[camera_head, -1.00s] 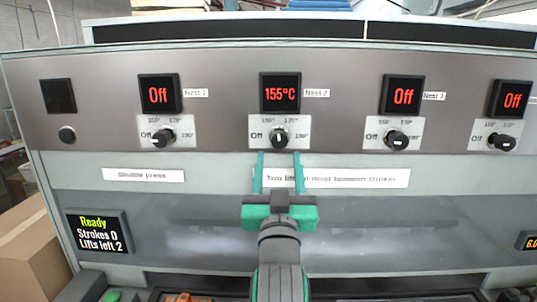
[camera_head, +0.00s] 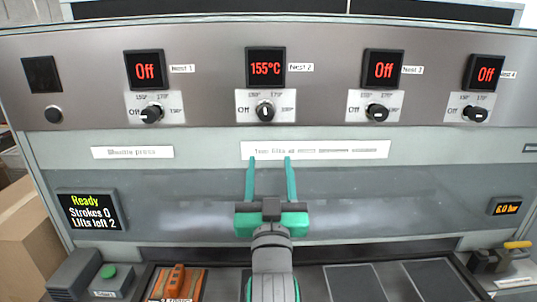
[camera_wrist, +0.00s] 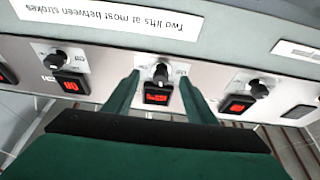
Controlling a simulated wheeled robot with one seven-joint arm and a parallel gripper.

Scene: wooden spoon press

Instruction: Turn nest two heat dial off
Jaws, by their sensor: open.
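The Nest 2 heat dial (camera_head: 265,112) is a black knob on a white plate, its pointer near upright. Its display (camera_head: 265,68) above reads 155°C in red. My gripper (camera_head: 270,160) is open and empty, its two green fingers pointing up at the panel below the dial, apart from it. In the wrist view the Nest 2 dial (camera_wrist: 160,74) appears between the fingertips, with its lit display (camera_wrist: 157,93) beyond it; that picture is upside down.
Dials for Nest 1 (camera_head: 151,114), Nest 3 (camera_head: 377,112) and Nest 4 (camera_head: 475,114) sit on the same panel, their displays reading Off. A status screen (camera_head: 88,211) reads Ready, Strokes 0, Lifts left 2. A green button (camera_head: 108,271) is at lower left.

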